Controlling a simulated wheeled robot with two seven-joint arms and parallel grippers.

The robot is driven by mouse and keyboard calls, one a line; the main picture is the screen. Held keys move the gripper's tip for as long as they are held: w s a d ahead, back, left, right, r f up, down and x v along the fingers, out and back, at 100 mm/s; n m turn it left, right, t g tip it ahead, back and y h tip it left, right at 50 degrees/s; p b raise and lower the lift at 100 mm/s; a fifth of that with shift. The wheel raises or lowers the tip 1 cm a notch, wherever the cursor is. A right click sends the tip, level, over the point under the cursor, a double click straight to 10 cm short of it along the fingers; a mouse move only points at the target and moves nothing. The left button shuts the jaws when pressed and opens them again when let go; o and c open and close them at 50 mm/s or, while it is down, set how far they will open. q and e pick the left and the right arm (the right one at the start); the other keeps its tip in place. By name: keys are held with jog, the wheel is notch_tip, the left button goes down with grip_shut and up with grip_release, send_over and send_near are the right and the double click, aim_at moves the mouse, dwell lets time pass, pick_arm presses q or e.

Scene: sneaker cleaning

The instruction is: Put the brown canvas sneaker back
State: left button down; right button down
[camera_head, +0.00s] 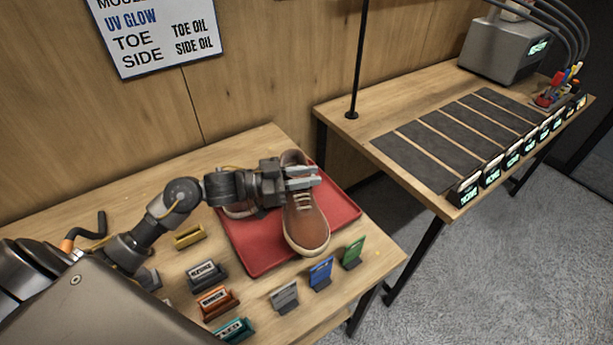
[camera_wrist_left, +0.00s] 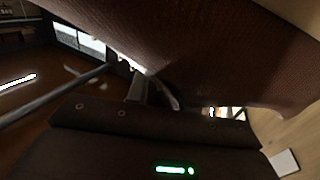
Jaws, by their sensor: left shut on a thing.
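The brown sneaker (camera_head: 308,222) with pale laces and a light sole is at the red tray (camera_head: 262,258), its toe toward the front of the table. My left gripper (camera_head: 303,177) is shut on the sneaker near its ankle opening. Whether the sole touches the tray or hangs just above it, I cannot tell. In the left wrist view a dark brown surface, likely the sneaker (camera_wrist_left: 215,55), fills the upper middle, and the fingertips are hard to make out. Part of another shoe (camera_head: 238,210) shows on the tray behind my left arm. My right gripper is not in view.
Small labelled card stands, including a grey one (camera_head: 285,297), a blue one (camera_head: 321,273) and a green one (camera_head: 353,252), line the table's front. The second table (camera_head: 375,128) at right has several dark mats (camera_head: 425,155), lit labels and a grey machine (camera_head: 503,50). A gap separates the tables.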

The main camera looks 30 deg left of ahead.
pick_arm(q)
jog(key=shift+f, duration=0.5)
jog(key=c, duration=1.2)
grip_release()
jog(key=shift+r, duration=0.7)
jog(key=b+v, duration=0.2)
jog(key=v, duration=1)
jog(key=shift+b, duration=0.35)
jog(key=shift+f, duration=0.1)
